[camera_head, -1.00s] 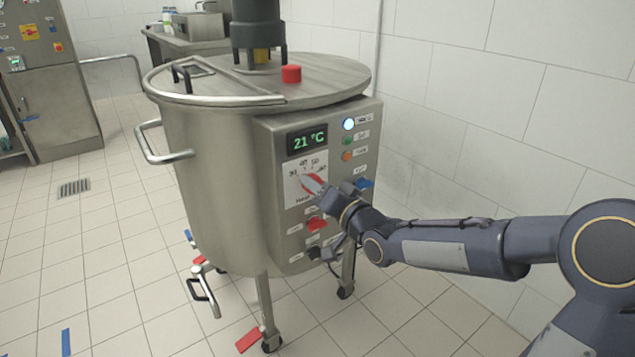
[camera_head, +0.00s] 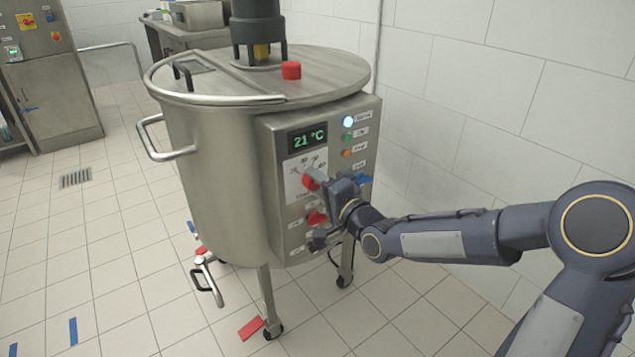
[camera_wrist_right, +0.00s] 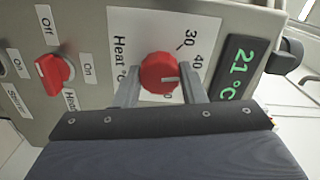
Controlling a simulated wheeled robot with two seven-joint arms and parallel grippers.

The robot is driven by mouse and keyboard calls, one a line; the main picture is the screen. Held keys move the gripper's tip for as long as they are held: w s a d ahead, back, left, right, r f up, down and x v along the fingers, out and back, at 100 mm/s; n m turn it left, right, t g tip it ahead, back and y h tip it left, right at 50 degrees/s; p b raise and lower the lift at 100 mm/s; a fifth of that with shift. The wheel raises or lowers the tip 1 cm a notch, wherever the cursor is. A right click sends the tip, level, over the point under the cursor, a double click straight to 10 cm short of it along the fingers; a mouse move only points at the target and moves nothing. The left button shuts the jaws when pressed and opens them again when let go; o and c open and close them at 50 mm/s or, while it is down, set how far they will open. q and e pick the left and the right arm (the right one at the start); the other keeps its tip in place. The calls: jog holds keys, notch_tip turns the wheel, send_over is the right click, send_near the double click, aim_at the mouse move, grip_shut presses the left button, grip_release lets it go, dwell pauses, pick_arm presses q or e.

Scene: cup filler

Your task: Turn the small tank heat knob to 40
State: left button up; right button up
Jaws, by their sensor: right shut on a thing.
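The small tank (camera_head: 215,165) is a steel vessel with a control panel on its front. The red heat knob (camera_head: 310,184) sits on a white scale plate under the display, partly covered by my right gripper (camera_head: 319,180). In the right wrist view, the fingers of my right gripper (camera_wrist_right: 160,86) are shut on the red knob (camera_wrist_right: 159,70), one on each side. The knob's white mark points right, toward the display side. The 30 and 40 (camera_wrist_right: 197,61) show beside the knob; the right finger hides part of the scale. My left gripper is not in view.
The display (camera_head: 307,139) reads 21 °C. Indicator lights (camera_head: 348,121) are above. A tiled wall (camera_head: 500,90) stands right of the tank.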

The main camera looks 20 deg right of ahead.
dwell(0.4)
jog(key=o, duration=1)
jog(key=p+v, duration=0.2)
jog(key=v, duration=0.5)
jog(key=shift+s+d, duration=0.15)
jog(key=shift+s, duration=0.2)
